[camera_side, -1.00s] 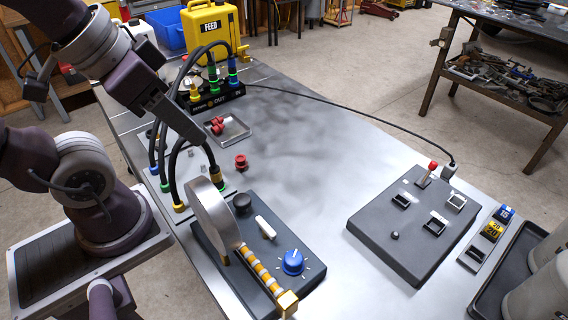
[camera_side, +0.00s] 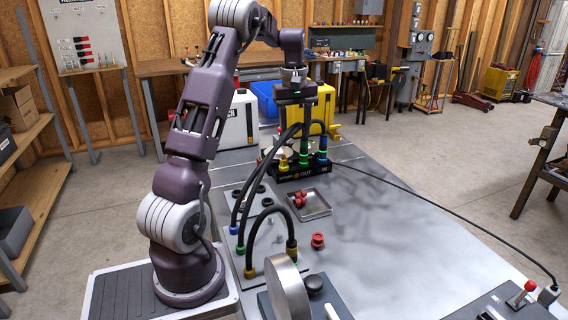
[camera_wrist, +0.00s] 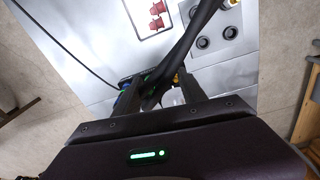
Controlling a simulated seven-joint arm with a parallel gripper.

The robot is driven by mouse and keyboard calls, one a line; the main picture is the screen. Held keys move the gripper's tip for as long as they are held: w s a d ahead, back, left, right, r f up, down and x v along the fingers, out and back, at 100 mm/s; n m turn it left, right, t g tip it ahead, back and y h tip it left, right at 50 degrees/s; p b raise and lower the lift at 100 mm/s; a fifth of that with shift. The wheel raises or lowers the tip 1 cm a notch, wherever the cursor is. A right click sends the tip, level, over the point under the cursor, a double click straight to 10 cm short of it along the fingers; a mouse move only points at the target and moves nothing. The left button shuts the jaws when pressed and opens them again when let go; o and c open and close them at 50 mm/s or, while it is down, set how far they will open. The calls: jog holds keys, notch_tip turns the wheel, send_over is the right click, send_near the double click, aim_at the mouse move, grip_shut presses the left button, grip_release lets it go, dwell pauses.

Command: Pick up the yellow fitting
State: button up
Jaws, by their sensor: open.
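Several yellow fittings show in the side view. One yellow fitting (camera_side: 283,162) stands on the black OUT block (camera_side: 296,173), left of a green fitting (camera_side: 304,157) and a blue one (camera_side: 322,156). Another yellow fitting (camera_side: 250,272) ends a black hose on the grey panel, and a yellow-banded one (camera_side: 291,249) stands at the other end of a hose loop. My gripper (camera_side: 295,115) is open, pointing down above the OUT block, with hoses just below it. In the wrist view, a black hose crosses between the fingers (camera_wrist: 165,88), and yellow (camera_wrist: 177,78) shows partly hidden by the right finger.
A tray (camera_side: 326,209) with red parts lies in front of the block. A red knob (camera_side: 318,240) stands on the bare metal table (camera_side: 400,235). A yellow jug (camera_side: 322,108) and a white jug (camera_side: 238,125) stand behind. A black cable (camera_side: 420,212) runs rightward across the table.

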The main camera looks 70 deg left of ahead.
jog(key=n, duration=0.2)
send_over(284, 154)
notch_tip(284, 154, down, 4)
jog(key=shift+w+r+g, duration=0.1)
jog(key=shift+g, duration=0.2)
notch_tip(284, 154, down, 7)
jog(key=shift+a+f, duration=0.1)
grip_shut()
